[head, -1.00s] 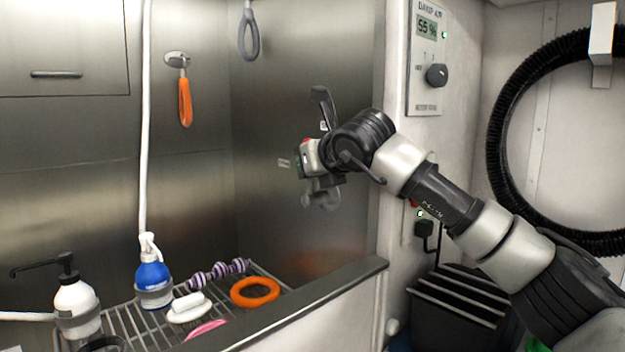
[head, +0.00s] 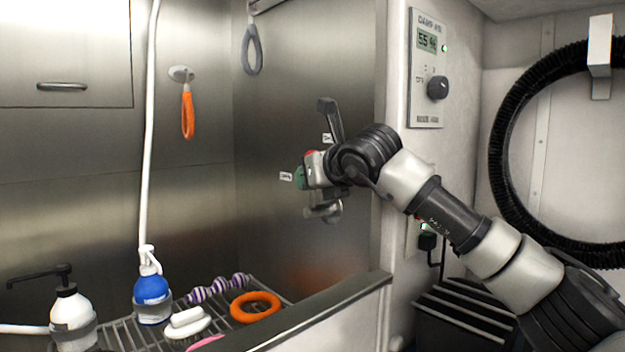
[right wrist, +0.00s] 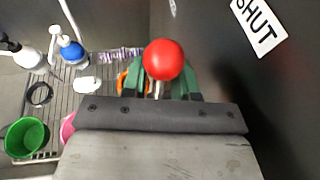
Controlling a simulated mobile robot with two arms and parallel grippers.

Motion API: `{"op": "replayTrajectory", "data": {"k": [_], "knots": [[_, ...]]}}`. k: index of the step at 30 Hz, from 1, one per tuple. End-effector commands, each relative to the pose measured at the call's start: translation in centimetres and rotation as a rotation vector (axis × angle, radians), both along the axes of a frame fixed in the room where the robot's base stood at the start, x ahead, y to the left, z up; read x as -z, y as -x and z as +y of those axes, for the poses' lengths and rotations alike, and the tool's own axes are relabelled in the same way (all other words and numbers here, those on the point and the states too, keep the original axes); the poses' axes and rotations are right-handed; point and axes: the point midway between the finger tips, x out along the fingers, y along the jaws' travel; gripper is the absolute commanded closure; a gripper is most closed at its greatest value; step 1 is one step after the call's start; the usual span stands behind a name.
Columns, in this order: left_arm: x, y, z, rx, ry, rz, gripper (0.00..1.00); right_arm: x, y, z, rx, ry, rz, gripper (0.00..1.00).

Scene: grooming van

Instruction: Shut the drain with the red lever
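The red lever's round knob (right wrist: 163,60) is in the middle of the right wrist view. The green fingertips of my right gripper (right wrist: 164,82) sit close against it on both sides, shut on it. In the head view my right gripper (head: 303,181) is at the tub's right steel wall, with a bit of the red knob (head: 311,153) showing above it. A white label reading SHUT (right wrist: 259,25) is on the dark wall at the upper right of the wrist view. The lever's shaft is mostly hidden by my gripper. The drain is not in view. My left gripper is not in view.
The tub's front rim (head: 335,309) runs below my right arm.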

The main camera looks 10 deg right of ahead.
Motion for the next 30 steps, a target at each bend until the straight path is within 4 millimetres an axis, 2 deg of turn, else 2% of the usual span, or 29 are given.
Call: {"op": "replayTrajectory", "data": {"k": [9,13,24,30], "knots": [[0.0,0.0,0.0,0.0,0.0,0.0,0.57,0.2,0.0,0.0,0.0,0.002,0.003,0.62],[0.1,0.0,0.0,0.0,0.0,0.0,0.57,-0.1,0.7,-0.3,0.0,0.002,0.002,0.62],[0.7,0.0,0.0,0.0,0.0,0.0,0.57,-2.5,6.8,-2.8,0.0,0.002,0.0,0.62],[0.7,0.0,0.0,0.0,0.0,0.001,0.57,-3.3,8.9,-3.7,0.001,0.002,0.001,0.62]]}}
